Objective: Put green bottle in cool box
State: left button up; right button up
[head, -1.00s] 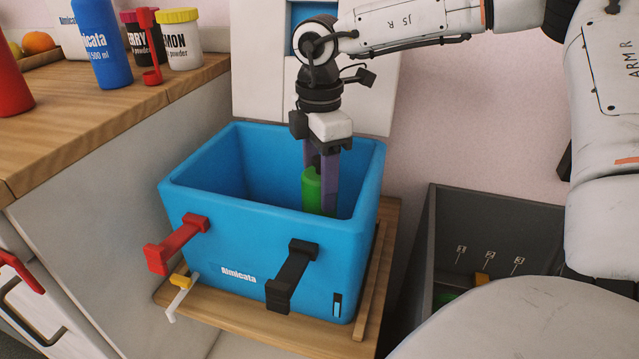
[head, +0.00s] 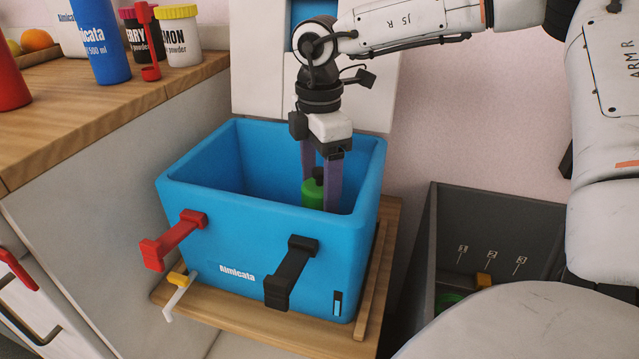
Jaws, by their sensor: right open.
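The blue cool box (head: 255,240) stands open on a wooden shelf in the middle of the head view. The green bottle (head: 312,194) is inside it near the right side; only its upper part shows above the front rim. My right gripper (head: 320,185) reaches down into the box with its purple fingers on either side of the bottle's top. The fingers are open, and the bottle sits lower between them. The bottle's base is hidden by the front wall. My left gripper is not in view.
A wooden counter (head: 110,110) at the left holds a blue bottle (head: 100,45), a red bottle (head: 10,85) and powder jars (head: 180,38). A dark grey bin (head: 500,215) stands at the right. Red and black handles stick out from the box front.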

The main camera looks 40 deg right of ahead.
jog(key=shift+r, duration=0.1)
jog(key=shift+r+p, duration=0.2)
jog(key=shift+p, duration=0.2)
pick_arm(q)
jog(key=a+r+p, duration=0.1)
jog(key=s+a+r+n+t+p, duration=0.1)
jog(key=p, duration=0.1)
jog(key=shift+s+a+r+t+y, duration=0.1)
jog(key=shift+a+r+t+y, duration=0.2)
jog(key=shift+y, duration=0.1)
pick_arm(e)
notch_tip(320, 180, up, 13)
jog(key=shift+f, duration=0.2)
